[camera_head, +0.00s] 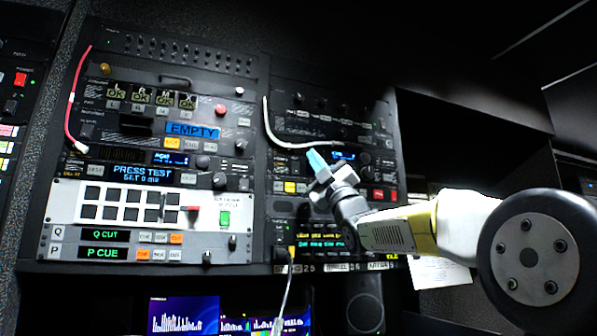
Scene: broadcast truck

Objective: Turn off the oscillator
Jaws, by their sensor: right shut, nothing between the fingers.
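My right gripper (318,162) reaches in from the right, its light-blue fingertips together and empty. In the picture the tips overlap the right rack's middle unit, just left of a small blue display (343,156). I cannot tell whether they touch the panel. A lit yellow button (291,187) is left of and below the tips, and a red button (378,194) is to the right. No label that I can read marks the oscillator. My gripper and wrist hide part of this unit. My left gripper is out of view.
A white cable (266,120) loops left of the fingertips. A red cable (70,105) hangs far left. Screens (183,315) glow below.

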